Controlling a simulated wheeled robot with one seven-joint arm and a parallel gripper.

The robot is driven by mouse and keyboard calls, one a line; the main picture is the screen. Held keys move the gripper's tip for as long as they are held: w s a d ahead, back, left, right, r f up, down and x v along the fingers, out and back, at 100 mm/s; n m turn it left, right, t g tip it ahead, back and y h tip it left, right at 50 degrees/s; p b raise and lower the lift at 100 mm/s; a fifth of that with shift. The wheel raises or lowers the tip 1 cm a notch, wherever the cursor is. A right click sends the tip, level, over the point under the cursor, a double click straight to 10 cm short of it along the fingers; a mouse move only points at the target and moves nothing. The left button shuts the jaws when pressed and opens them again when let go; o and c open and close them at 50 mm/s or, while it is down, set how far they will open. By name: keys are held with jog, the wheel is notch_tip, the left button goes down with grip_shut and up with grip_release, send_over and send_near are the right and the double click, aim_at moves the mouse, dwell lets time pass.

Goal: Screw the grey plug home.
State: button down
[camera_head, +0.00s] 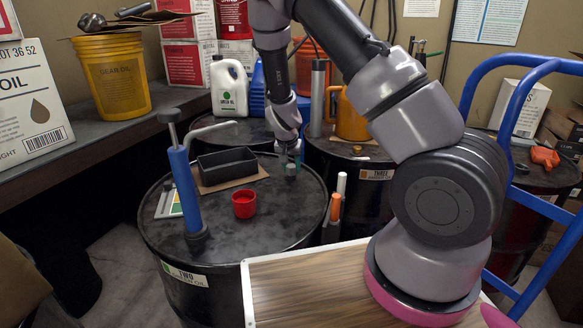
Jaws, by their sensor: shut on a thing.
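The grey plug (291,170) is a small grey cylinder at the right rear of the black top of drum TWO (265,220). My gripper (289,162) points down at it from above and is shut on it. The fingertips are small and dark in this view, so the exact grip is hard to see. The plug looks upright. Its lower end and the opening under it are too small to make out, so I cannot tell how deep it sits.
On the same drum stand a blue hand pump (185,190), a black tray (228,166) on cardboard and a red cup (244,205). Drum THREE (360,185) stands close by at right rear, with an orange jug (348,115) on it. A blue hand truck (480,95) stands at right.

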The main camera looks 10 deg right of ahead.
jog(key=shift+s+f, duration=0.15)
jog(key=m, duration=0.2)
jog(key=shift+a+m+g+h, duration=0.1)
jog(key=shift+m+g+h, duration=0.2)
jog(key=shift+g+h, duration=0.1)
jog(key=shift+m+g+h, duration=0.3)
jog(key=shift+m, duration=0.9)
jog(key=shift+c, duration=1.9)
grip_release()
